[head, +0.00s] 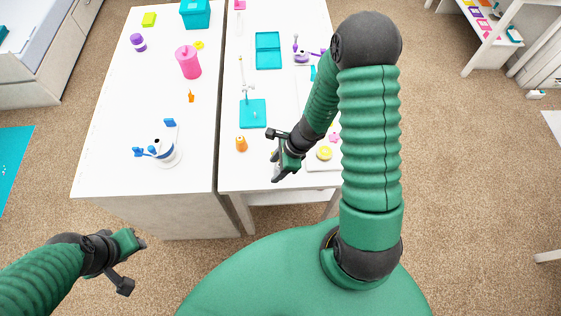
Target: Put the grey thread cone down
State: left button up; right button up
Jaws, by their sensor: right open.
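I cannot make out a grey thread cone for certain in the head view. My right gripper (276,156) is over the near part of the right-hand white table (232,178), with its jaws apart and nothing visible held between them. A small orange spool-like thing (241,144) stands on the table just left of it. My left gripper (131,264) is low at the left, off the table and over the carpet, with its fingers apart and empty.
A teal square tray (246,121) lies beyond my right gripper. A yellow round thing (324,153) lies to its right. On the left-hand table (110,160) are a white-and-blue device (163,150) and a pink canister (188,62). Much of that table's front is clear.

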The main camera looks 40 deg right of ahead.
jog(key=d+p+v, duration=0.1)
jog(key=p+v, duration=0.3)
jog(key=v, duration=0.8)
pick_arm(q)
jog(key=shift+w+d+b+v, duration=0.15)
jog(key=shift+b+v, duration=0.05)
jog(key=shift+v, duration=0.7)
jog(key=shift+w+d+b+v, duration=0.1)
jog(key=shift+w+b+v, duration=0.05)
jog(key=shift+v, duration=0.8)
pick_arm(e)
jog(key=s+a+r+n+h, duration=0.1)
jog(key=a+r+n, duration=0.3)
jog(key=n, duration=0.8)
jog(key=s+a+r+n+h, duration=0.1)
jog(key=a+r+n+h, duration=0.1)
jog(key=n, duration=1)
jog(key=shift+a+r+h, duration=0.4)
jog(key=shift+a+r, duration=0.45)
jog(key=shift+a, duration=0.4)
pick_arm(q)
jog(key=shift+d, duration=0.2)
pick_arm(e)
jog(key=shift+w+d, duration=0.1)
jog(key=shift+d, duration=0.1)
